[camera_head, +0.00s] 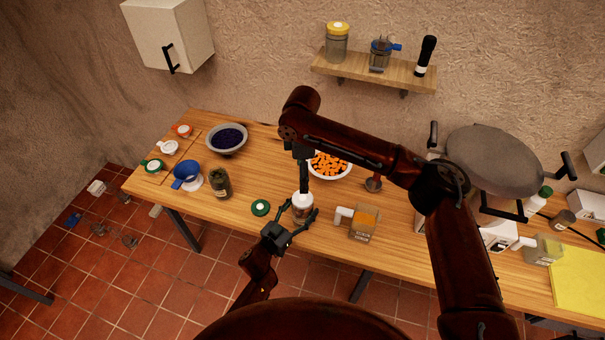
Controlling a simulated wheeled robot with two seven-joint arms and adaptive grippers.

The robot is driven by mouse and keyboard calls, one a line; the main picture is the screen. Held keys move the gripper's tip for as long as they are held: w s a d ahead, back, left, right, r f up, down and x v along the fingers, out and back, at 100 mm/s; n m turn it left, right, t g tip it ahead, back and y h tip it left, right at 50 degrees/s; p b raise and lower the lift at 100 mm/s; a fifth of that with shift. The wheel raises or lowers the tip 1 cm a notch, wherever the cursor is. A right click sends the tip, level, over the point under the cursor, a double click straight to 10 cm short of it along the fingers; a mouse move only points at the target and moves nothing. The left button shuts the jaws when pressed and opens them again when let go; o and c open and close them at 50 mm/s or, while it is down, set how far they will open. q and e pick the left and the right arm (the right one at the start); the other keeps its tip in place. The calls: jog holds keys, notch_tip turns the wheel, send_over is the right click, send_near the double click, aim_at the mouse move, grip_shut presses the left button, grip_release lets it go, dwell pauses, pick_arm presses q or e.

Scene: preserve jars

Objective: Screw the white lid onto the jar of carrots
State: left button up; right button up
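A small jar (302,213) stands upright on the table near its front edge, with a white lid (303,198) at its top. Its contents are mostly hidden, so I cannot make out carrots inside. My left gripper (302,210) reaches up from the front, with its fingers on both sides of the jar and seemingly against it. My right gripper (304,190) points straight down over the white lid, its fingertips at the lid. Its fingers show edge-on, so their gap is hidden. I cannot tell whether the lid is seated or tilted.
A bowl of carrot pieces (328,166) stands behind the jar, partly covered by my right arm. A green lid (260,207) and a dark-filled jar (221,183) are left of it. A box-shaped container with orange contents (362,225) stands close on the right.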

pick_arm(q)
jog(key=o, duration=0.3)
jog(key=v, duration=1.2)
dwell(0.4)
